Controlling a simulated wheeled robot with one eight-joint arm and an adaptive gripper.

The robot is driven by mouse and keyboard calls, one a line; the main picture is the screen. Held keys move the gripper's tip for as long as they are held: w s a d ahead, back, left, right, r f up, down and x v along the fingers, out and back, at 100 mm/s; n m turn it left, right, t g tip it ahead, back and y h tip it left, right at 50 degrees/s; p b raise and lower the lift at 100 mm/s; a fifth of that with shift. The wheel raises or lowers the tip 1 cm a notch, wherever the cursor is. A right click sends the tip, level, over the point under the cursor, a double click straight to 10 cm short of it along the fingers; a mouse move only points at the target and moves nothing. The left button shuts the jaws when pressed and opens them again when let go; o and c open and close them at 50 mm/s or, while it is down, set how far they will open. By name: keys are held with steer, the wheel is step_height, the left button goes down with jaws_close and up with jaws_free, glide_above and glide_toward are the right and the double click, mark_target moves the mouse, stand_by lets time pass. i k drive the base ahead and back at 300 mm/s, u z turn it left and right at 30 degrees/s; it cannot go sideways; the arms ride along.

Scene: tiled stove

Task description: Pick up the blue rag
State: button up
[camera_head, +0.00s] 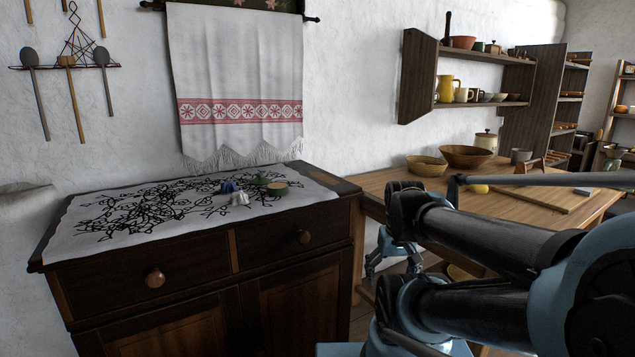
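The blue rag (228,186) is a small crumpled dark-blue bundle on the white patterned cloth (95,240) that covers the dark wooden cabinet. A crumpled white rag (238,198) lies just in front of it. My arm comes in from the right, well apart from the rag. What looks like my gripper (388,258) is low beside the cabinet's right side, partly behind my arm. Its fingers are too small and covered to tell whether they are open or shut. I see nothing held in it.
The dark cabinet (190,262) has knobbed drawers. A wooden table (545,200) with bowls (467,156) is at right, under a wall shelf (480,104). The cloth's left part is clear; a towel (235,75) hangs behind.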

mark_target(228, 187)
steer(key=k, duration=1)
steer(key=u, duration=0.5)
steer(key=i, duration=0.75)
